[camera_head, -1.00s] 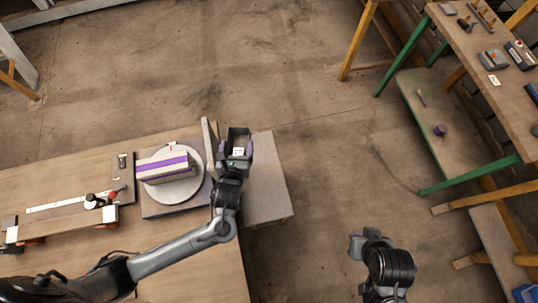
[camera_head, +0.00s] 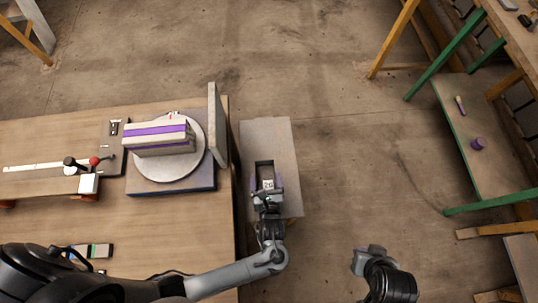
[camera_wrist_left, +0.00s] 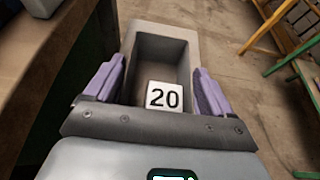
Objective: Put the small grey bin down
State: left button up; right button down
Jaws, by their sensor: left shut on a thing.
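The small grey bin (camera_head: 264,170) is between the purple fingers of my left gripper (camera_head: 265,186). It is over the small light-topped stool (camera_head: 268,136) beside the workbench. I cannot tell whether its bottom touches the stool top. In the left wrist view the bin (camera_wrist_left: 160,62) is open-topped and looks empty, with a white label reading 20 at its near end. The left gripper (camera_wrist_left: 163,92) is shut on its two sides. My right gripper (camera_head: 368,256) is over the floor at the right, apart from the bin; its finger opening is unclear.
The workbench (camera_head: 150,228) lies left of the stool. It bears a round turntable (camera_head: 170,172) with a purple-striped block and an upright board (camera_head: 217,125) at its right edge. A green-legged table (camera_head: 483,150) stands far right. Open floor lies between.

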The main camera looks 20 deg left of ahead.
aim_at(270, 163)
pick_arm(q)
jog(key=b+x, duration=0.1)
jog(key=x, duration=0.3)
jog(key=d+f+b+x, duration=0.1)
jog(key=b+x, duration=0.1)
jog(key=x, duration=0.2)
jog(key=d+b+x, duration=0.1)
jog(key=x, duration=0.3)
jog(key=shift+w+f, duration=0.3)
jog(key=shift+f+b, duration=1.45)
jog(key=shift+f, duration=0.55)
jog(key=o, duration=0.9)
jog(key=shift+f, duration=0.15)
